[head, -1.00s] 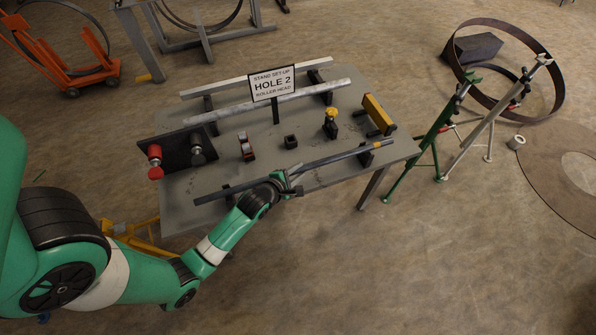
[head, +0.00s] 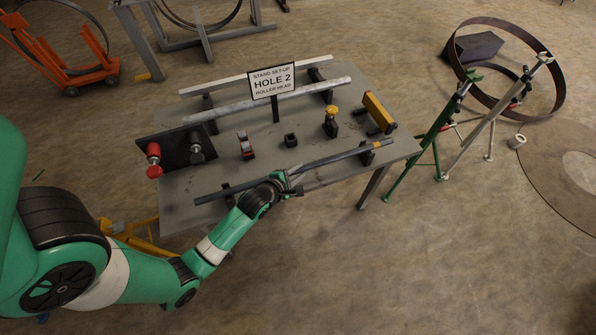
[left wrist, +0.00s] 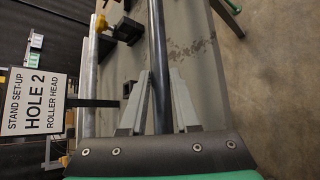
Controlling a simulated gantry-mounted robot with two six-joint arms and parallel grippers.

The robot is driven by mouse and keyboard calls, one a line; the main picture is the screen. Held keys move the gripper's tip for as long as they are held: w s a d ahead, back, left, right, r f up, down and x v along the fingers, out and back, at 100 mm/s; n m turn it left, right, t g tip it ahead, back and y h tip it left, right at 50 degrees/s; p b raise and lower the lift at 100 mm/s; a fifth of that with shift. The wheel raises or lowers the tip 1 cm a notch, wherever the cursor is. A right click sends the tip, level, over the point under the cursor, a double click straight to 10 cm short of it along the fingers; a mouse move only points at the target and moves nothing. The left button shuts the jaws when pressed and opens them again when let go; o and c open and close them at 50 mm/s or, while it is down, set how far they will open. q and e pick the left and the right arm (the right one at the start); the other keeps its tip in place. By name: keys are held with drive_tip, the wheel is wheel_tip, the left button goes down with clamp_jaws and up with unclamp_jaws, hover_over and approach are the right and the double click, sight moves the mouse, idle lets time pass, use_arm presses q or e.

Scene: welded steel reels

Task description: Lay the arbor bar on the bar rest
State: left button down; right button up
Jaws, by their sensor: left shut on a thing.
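The arbor bar (head: 335,159) is a long dark rod with a lighter tip, lying slantwise along the front of the grey table. My left gripper (head: 291,182) is shut on it near mid-length. In the left wrist view the bar (left wrist: 158,45) runs between the two grey fingers of the gripper (left wrist: 161,98). Small black supports at the table's front, which look like the bar rest (head: 367,158), stand under the bar near its right end and its left part. Whether the bar touches them I cannot tell. My right gripper is not in view.
A sign (head: 272,81) stands mid-table before a grey pipe (head: 225,107) and a pale bar on black supports. A yellow block (head: 378,110), a yellow-topped piece (head: 331,117) and a red-knobbed plate (head: 175,151) are on the table (head: 210,180). Green and grey stands are right.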

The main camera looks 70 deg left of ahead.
use_arm(q)
drive_tip(key=shift+w+r, duration=0.1)
drive_tip(key=shift+r, duration=0.1)
drive_tip(key=c, duration=0.7)
unclamp_jaws()
drive_tip(key=shift+o, duration=0.7)
drive_tip(key=shift+f, duration=0.3)
drive_tip(key=o, duration=0.4)
drive_tip(key=shift+r, duration=0.1)
drive_tip(key=shift+o, duration=0.2)
drive_tip(key=shift+o, duration=0.6)
